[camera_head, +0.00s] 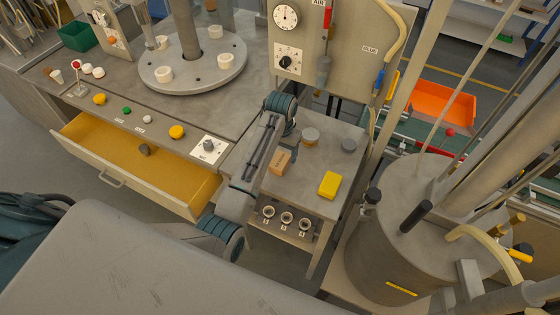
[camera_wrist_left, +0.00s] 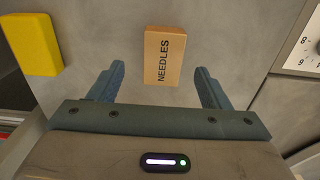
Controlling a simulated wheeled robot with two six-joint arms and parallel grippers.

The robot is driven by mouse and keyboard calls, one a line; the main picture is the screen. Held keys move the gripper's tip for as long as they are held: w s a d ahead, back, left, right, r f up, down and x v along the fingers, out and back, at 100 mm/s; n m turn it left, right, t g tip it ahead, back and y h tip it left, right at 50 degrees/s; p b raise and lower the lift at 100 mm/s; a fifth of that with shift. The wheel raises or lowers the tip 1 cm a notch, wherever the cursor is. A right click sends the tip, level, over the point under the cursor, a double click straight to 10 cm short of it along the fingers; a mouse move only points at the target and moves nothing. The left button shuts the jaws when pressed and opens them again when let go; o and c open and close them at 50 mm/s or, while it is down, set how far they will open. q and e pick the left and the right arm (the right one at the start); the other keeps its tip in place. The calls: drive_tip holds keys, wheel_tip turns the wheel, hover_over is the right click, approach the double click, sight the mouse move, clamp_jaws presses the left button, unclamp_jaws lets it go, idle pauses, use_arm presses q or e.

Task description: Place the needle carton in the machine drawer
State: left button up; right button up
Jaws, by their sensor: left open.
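The needle carton (camera_head: 281,161) is a small tan box on the grey side table, in front of the dark-banded wrist of my left arm. In the left wrist view the carton (camera_wrist_left: 162,57), marked NEEDLES, lies ahead of my left gripper (camera_wrist_left: 160,70). The gripper's two blue fingers are open, one toward each side of the carton, and nothing is held. In the head view the fingers are mostly hidden by my arm. My right gripper is not seen.
A large grey drum (camera_head: 405,245) stands to the right. A turntable (camera_head: 205,75) with white cups is above the drawer.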

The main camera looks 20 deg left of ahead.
sight(280, 160)
use_arm(q)
drive_tip(key=shift+f+p, duration=0.3)
drive_tip(key=shift+p, duration=0.05)
drive_tip(key=f+p, duration=0.1)
drive_tip(key=f, duration=0.2)
drive_tip(key=shift+w+a+f+p, duration=0.15)
drive_tip(key=shift+a+p, duration=0.05)
drive_tip(key=shift+p, duration=0.15)
drive_tip(key=shift+f, duration=0.65)
drive_tip(key=c, duration=1.1)
